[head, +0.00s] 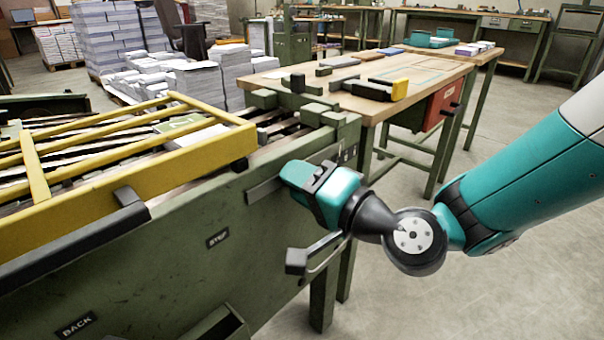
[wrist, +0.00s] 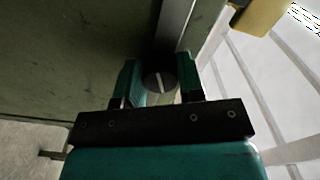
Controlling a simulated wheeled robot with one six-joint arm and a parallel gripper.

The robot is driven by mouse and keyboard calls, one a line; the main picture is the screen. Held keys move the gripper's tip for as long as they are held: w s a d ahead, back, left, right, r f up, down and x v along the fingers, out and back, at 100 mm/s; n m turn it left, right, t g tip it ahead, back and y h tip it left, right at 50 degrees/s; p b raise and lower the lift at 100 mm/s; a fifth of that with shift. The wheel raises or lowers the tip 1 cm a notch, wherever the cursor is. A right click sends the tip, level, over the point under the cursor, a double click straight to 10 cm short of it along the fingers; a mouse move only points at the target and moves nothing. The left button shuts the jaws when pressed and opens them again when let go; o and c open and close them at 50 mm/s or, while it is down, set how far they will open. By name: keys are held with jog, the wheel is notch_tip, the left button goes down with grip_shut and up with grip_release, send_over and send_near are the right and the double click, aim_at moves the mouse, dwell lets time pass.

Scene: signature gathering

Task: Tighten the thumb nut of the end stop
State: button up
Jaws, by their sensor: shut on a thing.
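The thumb nut (wrist: 159,82) is a round dark knob with a pale line across its face, seen in the wrist view. My gripper (wrist: 160,88) is shut on it, one teal finger on each side. A grey metal strip (wrist: 176,22) runs up from behind the nut; I cannot tell whether it is part of the end stop. In the head view my gripper (head: 291,174) is against the green machine's side, beside a grey metal bar (head: 264,187). The nut is hidden behind my gripper there.
The green machine (head: 180,250) carries a yellow guard frame (head: 190,158) on top. A crank handle (head: 298,260) sticks out just below my gripper. A wooden workbench (head: 430,72) stands behind, with paper stacks (head: 195,85) at the back left. Floor at the right is clear.

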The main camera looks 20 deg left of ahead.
jog(key=shift+m+p, duration=1.05)
jog(key=shift+m, duration=1.25)
jog(key=o, duration=0.9)
jog(key=shift+d, duration=0.1)
jog(key=b+v, duration=1.7)
jog(key=shift+s+d, duration=0.1)
jog(key=shift+s, duration=0.1)
